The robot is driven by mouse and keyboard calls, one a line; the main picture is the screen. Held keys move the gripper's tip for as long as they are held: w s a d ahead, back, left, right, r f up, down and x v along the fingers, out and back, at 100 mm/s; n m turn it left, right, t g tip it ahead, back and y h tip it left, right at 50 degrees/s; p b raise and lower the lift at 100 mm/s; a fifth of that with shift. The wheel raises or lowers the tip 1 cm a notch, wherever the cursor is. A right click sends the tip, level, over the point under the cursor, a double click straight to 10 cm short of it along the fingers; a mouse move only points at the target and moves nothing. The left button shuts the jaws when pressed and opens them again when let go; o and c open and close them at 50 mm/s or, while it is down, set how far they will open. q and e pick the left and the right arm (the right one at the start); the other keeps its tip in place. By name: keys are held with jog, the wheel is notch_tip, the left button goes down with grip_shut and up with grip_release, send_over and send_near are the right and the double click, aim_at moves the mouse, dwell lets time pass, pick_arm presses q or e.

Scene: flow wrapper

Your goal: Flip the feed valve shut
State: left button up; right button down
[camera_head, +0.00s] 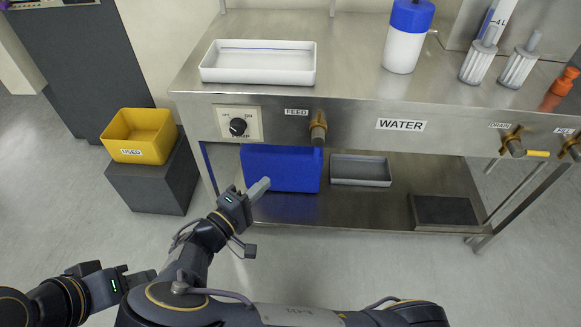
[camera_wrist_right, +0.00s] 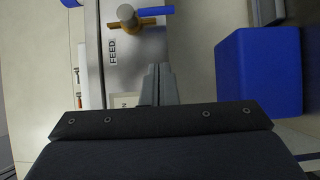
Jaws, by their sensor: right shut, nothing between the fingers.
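The feed valve (camera_head: 318,127) is a brass fitting on the front panel, right of the FEED label (camera_head: 296,112). In the right wrist view the valve (camera_wrist_right: 127,14) shows at the top, with its blue lever (camera_wrist_right: 155,10) pointing right in the picture, which is down along the panel. My right gripper (camera_head: 263,186) is shut and empty, below and left of the valve, in front of the blue bin. Its fingers (camera_wrist_right: 158,82) are apart from the lever in the wrist view. My left gripper (camera_head: 145,278) is low at the left, away from the bench; its opening is unclear.
A dial (camera_head: 238,126) sits left of the FEED label. The blue bin (camera_head: 280,168) and a grey tray (camera_head: 360,171) stand on the lower shelf. A white tray (camera_head: 258,78) is on the bench top. The yellow USED bin (camera_head: 140,136) stands left. More valves are at the right.

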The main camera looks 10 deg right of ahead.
aim_at(317, 148)
jog(key=s+d+b+x, duration=0.1)
jog(key=s+b+x, duration=0.1)
jog(key=x, duration=1)
jog(key=shift+d+b, duration=0.4)
jog(key=shift+d, duration=0.2)
jog(key=shift+w, duration=0.1)
